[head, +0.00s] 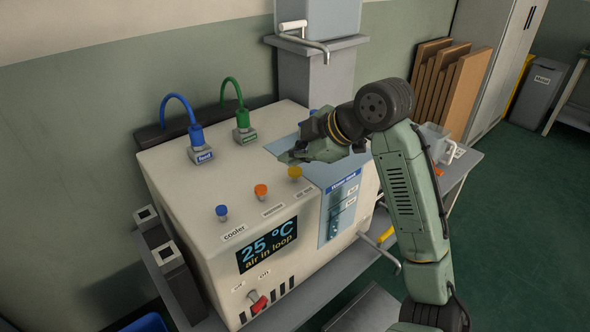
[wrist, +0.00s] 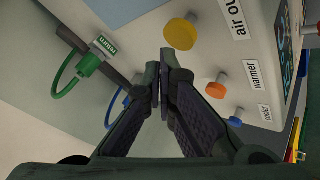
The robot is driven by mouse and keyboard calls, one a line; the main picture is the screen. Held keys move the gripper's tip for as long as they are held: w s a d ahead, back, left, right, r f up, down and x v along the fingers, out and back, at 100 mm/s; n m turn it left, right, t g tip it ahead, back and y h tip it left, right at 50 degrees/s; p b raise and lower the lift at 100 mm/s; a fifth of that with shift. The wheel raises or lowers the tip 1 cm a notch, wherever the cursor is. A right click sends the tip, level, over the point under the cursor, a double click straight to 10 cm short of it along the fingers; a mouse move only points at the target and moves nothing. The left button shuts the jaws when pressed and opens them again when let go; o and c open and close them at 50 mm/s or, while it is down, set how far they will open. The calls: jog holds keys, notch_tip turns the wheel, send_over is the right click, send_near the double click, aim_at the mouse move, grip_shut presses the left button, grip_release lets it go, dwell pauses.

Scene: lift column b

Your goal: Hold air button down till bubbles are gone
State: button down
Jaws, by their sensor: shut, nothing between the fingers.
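A cream machine (head: 180,190) stands on a grey bench; its display (head: 267,245) reads "25 °C" and "air in loop". On its sloped top edge are a blue button (head: 221,212) labelled cooler, an orange button (head: 261,190) and a yellow button (head: 295,172). In the wrist view the yellow button (wrist: 181,34) has a label starting "air ou". My gripper (head: 287,156) is shut and empty, just behind the yellow button. In the wrist view its fingertips (wrist: 165,62) are beside the yellow button, seemingly apart from it. Bubbles are too small to make out in the blue side panel (head: 342,207).
Blue (head: 196,135) and green (head: 242,118) hose connectors stand on the machine's top behind the buttons. A red switch (head: 258,301) is low on its front. A clear jug (head: 436,142) stands on the bench at right. A grey column (head: 315,82) rises behind.

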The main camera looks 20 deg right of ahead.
aim_at(294, 172)
jog(key=shift+f, duration=0.1)
jog(key=shift+f+b, duration=0.3)
jog(key=shift+f, duration=0.05)
jog(key=shift+f+b, duration=0.35)
jog(key=shift+f, duration=0.1)
dwell(3.4)
dwell(1.0)
jog(key=shift+r+p, duration=0.65)
jog(key=shift+r, duration=0.25)
notch_tip(294, 172, up, 5)
jog(key=p, duration=0.4)
